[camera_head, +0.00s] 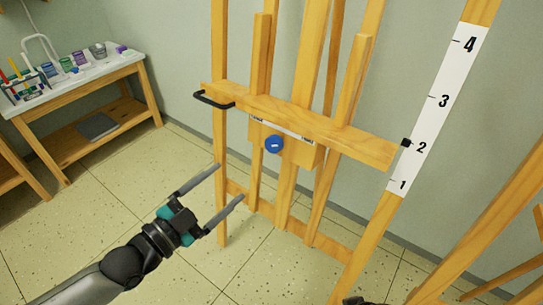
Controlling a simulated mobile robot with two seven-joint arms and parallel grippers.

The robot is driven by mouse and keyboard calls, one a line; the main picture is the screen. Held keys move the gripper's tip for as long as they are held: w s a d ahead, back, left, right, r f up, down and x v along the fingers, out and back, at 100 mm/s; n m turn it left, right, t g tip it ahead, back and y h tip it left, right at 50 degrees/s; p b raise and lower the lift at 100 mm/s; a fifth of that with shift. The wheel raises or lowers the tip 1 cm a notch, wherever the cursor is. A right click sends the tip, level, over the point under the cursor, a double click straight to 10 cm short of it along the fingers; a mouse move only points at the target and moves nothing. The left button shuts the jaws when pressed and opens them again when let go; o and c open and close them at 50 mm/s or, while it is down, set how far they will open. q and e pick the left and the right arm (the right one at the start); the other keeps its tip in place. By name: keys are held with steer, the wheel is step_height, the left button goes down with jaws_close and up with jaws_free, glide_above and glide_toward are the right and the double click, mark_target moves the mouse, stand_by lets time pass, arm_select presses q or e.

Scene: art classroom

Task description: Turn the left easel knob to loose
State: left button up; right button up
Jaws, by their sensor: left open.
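The wooden easel (311,121) stands upright in the middle and right of the head view. A round blue knob (274,145) with a small white mark sits on a wooden block under the crossbar. The labels above it are too small to read. My left gripper (231,181) is open and empty, to the lower left of the knob and apart from it. At the bottom edge a small dark part shows; my right gripper cannot be made out.
A black handle (213,100) sticks out at the crossbar's left end. A white scale (436,105) numbered 1 to 4 runs along the right post, with a black pointer near 2. A supply table (75,82) stands at the left. The tiled floor between is clear.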

arm_select(q)
steer(key=b, duration=0.3)
glide_toward(271, 147)
steer(key=x, duration=0.5)
steer(key=shift+b+x, duration=0.55)
steer(key=shift+x, duration=1.6)
arm_select(e)
step_height(271, 147, up, 7)
steer(key=w+a+t+y, duration=0.1)
steer(key=w+a+t, duration=0.1)
steer(key=w+t, duration=0.1)
steer(key=shift+a+f, duration=0.2)
steer(key=shift+a, duration=0.05)
arm_select(q)
jaws_close()
